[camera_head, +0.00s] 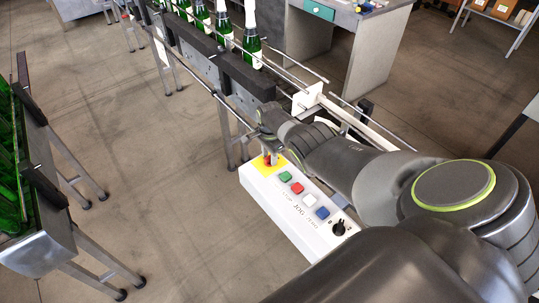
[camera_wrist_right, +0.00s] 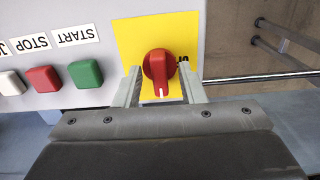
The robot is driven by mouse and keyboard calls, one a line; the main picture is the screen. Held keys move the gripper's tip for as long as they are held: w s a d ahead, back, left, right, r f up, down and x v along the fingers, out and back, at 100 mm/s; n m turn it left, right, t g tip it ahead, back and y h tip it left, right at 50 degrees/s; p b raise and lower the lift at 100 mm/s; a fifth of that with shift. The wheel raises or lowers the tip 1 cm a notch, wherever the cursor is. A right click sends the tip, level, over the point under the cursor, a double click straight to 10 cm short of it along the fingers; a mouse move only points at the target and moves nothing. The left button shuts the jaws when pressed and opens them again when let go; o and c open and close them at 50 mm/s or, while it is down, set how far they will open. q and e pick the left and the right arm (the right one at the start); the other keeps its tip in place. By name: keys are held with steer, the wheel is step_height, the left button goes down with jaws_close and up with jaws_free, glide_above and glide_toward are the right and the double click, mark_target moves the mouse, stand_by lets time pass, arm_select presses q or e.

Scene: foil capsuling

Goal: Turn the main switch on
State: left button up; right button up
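The main switch is a red rotary knob (camera_wrist_right: 159,70) on a yellow plate (camera_wrist_right: 128,40). In the head view the red knob (camera_head: 268,159) sits at the far end of the white control box (camera_head: 262,196), partly hidden by my right gripper (camera_head: 265,147). In the right wrist view my right gripper (camera_wrist_right: 161,84) is open, with one finger on each side of the knob and gaps between the fingers and the knob. The white mark on the knob points toward the gripper's palm. My left gripper is in neither view.
The box also bears a green START button (camera_wrist_right: 85,73), a red STOP button (camera_wrist_right: 44,79), a white button (camera_head: 309,200), a blue button (camera_head: 322,212) and a black selector (camera_head: 339,228). A conveyor with green bottles (camera_head: 224,28) stands behind. Metal rails (camera_wrist_right: 285,60) run beside the box.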

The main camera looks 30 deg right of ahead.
steer(key=shift+r, duration=0.1)
step_height(320, 180, up, 3)
steer(key=shift+p, duration=1.25)
step_height(320, 180, up, 14)
steer(key=b, duration=0.1)
